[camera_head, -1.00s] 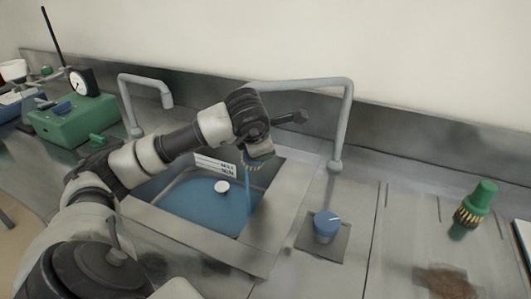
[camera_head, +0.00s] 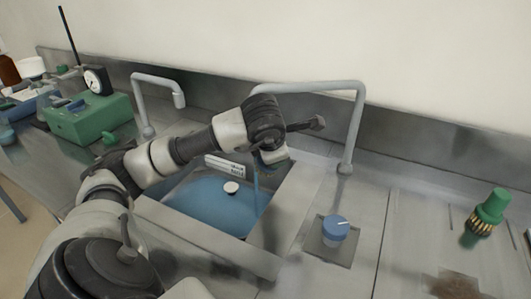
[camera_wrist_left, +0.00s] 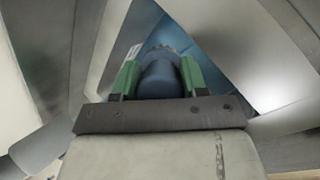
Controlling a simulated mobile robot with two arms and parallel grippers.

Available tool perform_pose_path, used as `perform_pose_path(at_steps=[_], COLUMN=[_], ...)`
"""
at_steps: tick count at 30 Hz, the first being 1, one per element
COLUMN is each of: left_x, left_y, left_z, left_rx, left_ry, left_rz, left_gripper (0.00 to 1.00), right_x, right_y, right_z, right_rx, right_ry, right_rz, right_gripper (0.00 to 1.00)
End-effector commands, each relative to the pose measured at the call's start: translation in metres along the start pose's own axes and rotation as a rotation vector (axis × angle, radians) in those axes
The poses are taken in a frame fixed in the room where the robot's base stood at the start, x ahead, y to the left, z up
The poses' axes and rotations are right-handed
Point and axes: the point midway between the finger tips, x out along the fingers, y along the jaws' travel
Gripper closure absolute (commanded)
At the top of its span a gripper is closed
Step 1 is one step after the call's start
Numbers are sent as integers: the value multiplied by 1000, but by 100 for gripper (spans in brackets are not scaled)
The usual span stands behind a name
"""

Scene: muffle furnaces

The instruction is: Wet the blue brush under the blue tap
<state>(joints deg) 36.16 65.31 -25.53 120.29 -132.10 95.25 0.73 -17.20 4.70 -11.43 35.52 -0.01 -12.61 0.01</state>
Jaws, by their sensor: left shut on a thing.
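My left gripper (camera_head: 272,157) is over the sink, beneath the spout of the right-hand tap (camera_head: 357,120). In the left wrist view its green fingers are shut on the blue brush (camera_wrist_left: 160,80). In the head view the arm and gripper hide most of the brush. A thin blue stream (camera_head: 256,187) runs down below the gripper into the sink. The blue tap knob (camera_head: 335,226) with a white mark sits on a square plate right of the sink. Whether water touches the bristles cannot be told. My right gripper is not in view.
The sink (camera_head: 215,247) holds blue water with a round white thing (camera_head: 231,187) in it. A second tap (camera_head: 150,100) stands to the left, near a green box (camera_head: 90,118) with a dial.

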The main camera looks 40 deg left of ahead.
Motion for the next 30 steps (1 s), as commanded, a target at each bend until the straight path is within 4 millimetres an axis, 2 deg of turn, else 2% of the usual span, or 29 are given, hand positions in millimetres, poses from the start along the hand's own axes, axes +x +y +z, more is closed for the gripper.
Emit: perform_pose_path(at_steps=[19,30], left_x=[-21,-23], left_y=[-45,-49], left_z=[14,15], left_rx=[1,0], left_ry=[0,0], left_rz=[1,1], left_gripper=[76,76], right_x=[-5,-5], right_y=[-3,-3], right_z=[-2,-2], right_rx=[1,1], right_ry=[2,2], right_rz=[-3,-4], right_gripper=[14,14])
